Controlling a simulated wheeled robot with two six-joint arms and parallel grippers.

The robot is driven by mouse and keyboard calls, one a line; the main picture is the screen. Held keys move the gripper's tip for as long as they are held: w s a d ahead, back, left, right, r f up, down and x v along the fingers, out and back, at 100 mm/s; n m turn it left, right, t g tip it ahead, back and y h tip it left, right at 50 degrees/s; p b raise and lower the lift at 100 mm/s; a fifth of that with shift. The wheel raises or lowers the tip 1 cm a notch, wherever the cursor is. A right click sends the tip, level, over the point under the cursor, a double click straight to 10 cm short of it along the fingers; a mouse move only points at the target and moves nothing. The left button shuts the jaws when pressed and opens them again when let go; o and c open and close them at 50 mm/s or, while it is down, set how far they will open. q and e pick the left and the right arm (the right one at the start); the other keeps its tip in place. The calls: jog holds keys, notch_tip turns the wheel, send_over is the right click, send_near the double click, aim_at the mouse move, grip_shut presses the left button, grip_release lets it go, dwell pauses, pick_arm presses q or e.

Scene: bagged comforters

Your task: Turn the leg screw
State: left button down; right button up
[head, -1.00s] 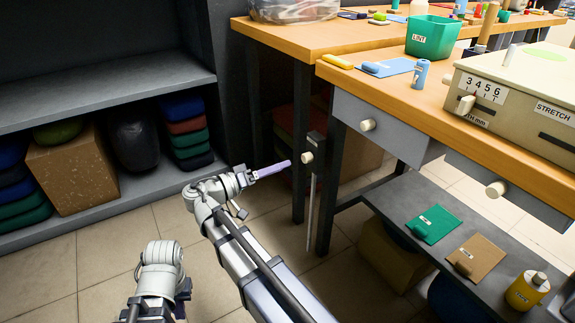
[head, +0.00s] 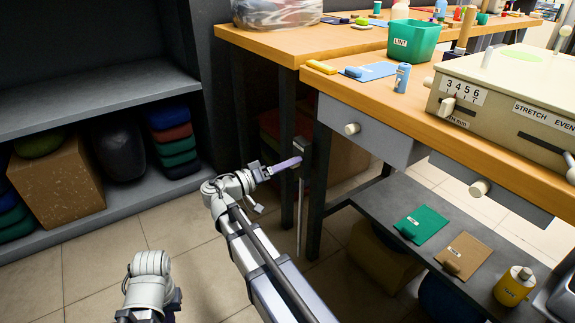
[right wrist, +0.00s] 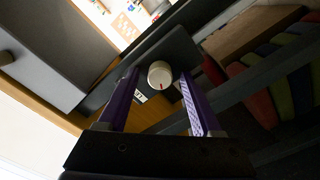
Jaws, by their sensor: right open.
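The leg screw is a round white knob (right wrist: 160,75) with a red mark, on a dark metal bracket by the bench leg. In the right wrist view it sits between the purple fingertips of my right gripper, with a gap showing on each side. In the head view my right gripper (head: 297,162) reaches the upright dark bracket (head: 307,145), and its fingers hide the knob. The right gripper is open. My left arm's pale wrist (head: 150,278) shows at the bottom of the head view; its gripper cannot be made out.
The wooden bench (head: 420,105) with drawers stands right of the leg, with a tester box (head: 510,85) on top. A lower grey shelf (head: 400,190) holds cards and a yellow bottle (head: 514,287). A dark shelf unit (head: 110,95) stands left. Tiled floor is free between.

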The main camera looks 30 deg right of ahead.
jog(key=shift+c, duration=0.3)
grip_shut()
dwell(0.4)
jog(key=shift+n, duration=4.6)
jog(key=shift+o, duration=0.3)
grip_release()
